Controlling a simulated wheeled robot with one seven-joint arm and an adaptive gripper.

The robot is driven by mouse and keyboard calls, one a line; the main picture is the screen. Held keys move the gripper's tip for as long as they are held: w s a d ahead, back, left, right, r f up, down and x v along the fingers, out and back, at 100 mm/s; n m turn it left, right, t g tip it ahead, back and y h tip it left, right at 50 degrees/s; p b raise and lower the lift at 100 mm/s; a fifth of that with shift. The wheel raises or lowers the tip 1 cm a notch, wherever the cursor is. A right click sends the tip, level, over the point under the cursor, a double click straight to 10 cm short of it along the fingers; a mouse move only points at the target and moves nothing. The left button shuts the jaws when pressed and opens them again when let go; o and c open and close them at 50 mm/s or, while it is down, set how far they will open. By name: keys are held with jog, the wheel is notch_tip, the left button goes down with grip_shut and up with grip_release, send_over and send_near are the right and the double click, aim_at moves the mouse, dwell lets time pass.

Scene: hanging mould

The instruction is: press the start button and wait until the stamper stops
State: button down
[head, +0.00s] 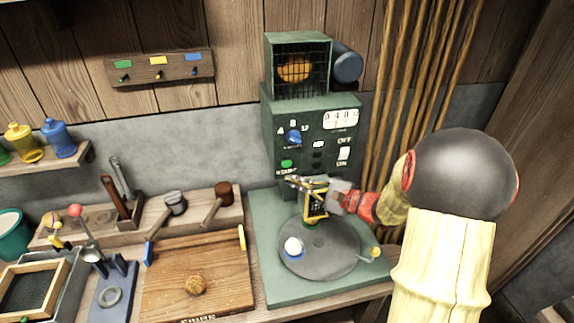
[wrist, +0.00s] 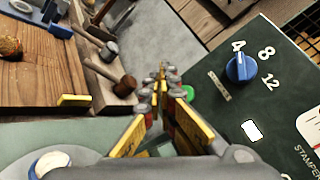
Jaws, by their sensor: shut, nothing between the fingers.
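The stamper's round grey plate (head: 330,262) carries a small white-topped piece (head: 293,246).
A wooden board (head: 175,285) with a round brown piece lies left of the stamper. Mallets (head: 222,195) and a tool block stand behind it. A caged orange fan (head: 296,70) sits on top of the stamper. Tan poles (head: 405,90) hang behind at the right.

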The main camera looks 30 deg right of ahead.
aim_at(287, 164)
jog(key=shift+w+d, duration=0.25)
jog(key=shift+w, duration=0.55)
jog(key=shift+w+d, duration=0.2)
jog(key=shift+w, duration=0.55)
jog(key=shift+w+d, duration=0.25)
jog(key=shift+w, duration=0.55)
jog(key=shift+w+d+b, duration=0.1)
jog(key=shift+w+b, duration=0.25)
jog(key=shift+w, duration=0.05)
